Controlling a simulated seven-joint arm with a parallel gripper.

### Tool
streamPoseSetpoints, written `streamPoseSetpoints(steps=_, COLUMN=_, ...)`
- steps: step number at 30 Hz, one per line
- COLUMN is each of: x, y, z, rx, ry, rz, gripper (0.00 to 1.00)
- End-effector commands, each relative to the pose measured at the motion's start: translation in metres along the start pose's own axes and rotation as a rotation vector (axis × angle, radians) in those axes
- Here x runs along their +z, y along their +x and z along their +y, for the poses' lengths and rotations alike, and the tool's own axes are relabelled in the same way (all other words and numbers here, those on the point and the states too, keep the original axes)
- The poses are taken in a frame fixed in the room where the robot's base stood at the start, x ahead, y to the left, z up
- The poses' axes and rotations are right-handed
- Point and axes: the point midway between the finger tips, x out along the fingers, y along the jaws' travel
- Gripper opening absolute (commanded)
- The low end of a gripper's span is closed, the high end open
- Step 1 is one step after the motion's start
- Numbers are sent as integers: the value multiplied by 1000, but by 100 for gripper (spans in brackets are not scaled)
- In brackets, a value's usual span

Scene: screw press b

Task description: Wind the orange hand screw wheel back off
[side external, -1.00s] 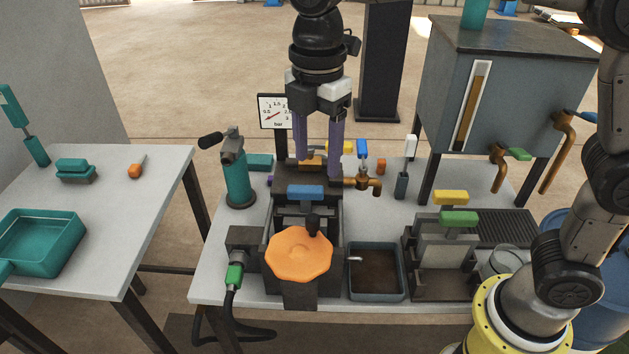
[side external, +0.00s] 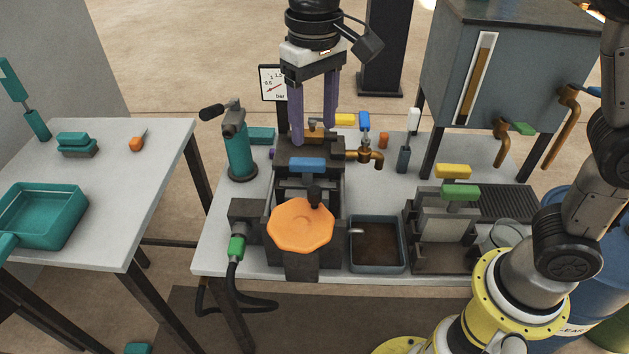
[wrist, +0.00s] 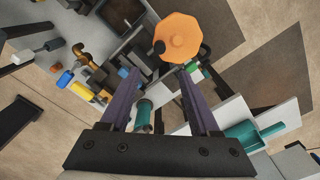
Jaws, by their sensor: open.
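The orange hand screw wheel (side external: 300,225) is an eight-sided disc at the front of the dark press (side external: 303,262). Its dark knob (side external: 314,195) stands up at the wheel's back right edge. In the wrist view the wheel (wrist: 178,37) is at the upper right, with the knob (wrist: 159,47) on its left edge. My gripper (side external: 313,137) is open, its purple fingers pointing down over the back of the press, behind and apart from the wheel. In the wrist view the gripper (wrist: 158,90) has its fingers spread wide with nothing held between them.
A teal bottle-like pump (side external: 237,155) stands left of the press and a grey tray (side external: 376,245) right of it. A brass tap (side external: 372,157) and a pressure gauge (side external: 273,83) stand near my fingers. A teal tray (side external: 45,215) lies on the separate left table.

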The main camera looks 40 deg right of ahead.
Motion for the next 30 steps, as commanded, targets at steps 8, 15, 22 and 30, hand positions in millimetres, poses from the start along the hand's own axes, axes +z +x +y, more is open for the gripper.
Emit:
streamPoseSetpoints(steps=8, x=1, y=44, z=1, rx=3, ry=-3, rz=-5, gripper=62)
streamPoseSetpoints(steps=15, x=2, y=92, z=1, rx=3, ry=-4, rz=-6, gripper=62)
streamPoseSetpoints(steps=22, x=1, y=123, z=1, rx=2, ry=-4, rz=-4, gripper=62)
streamPoseSetpoints(steps=30, x=1, y=134, z=1, rx=1, ry=-4, rz=-2, gripper=62)
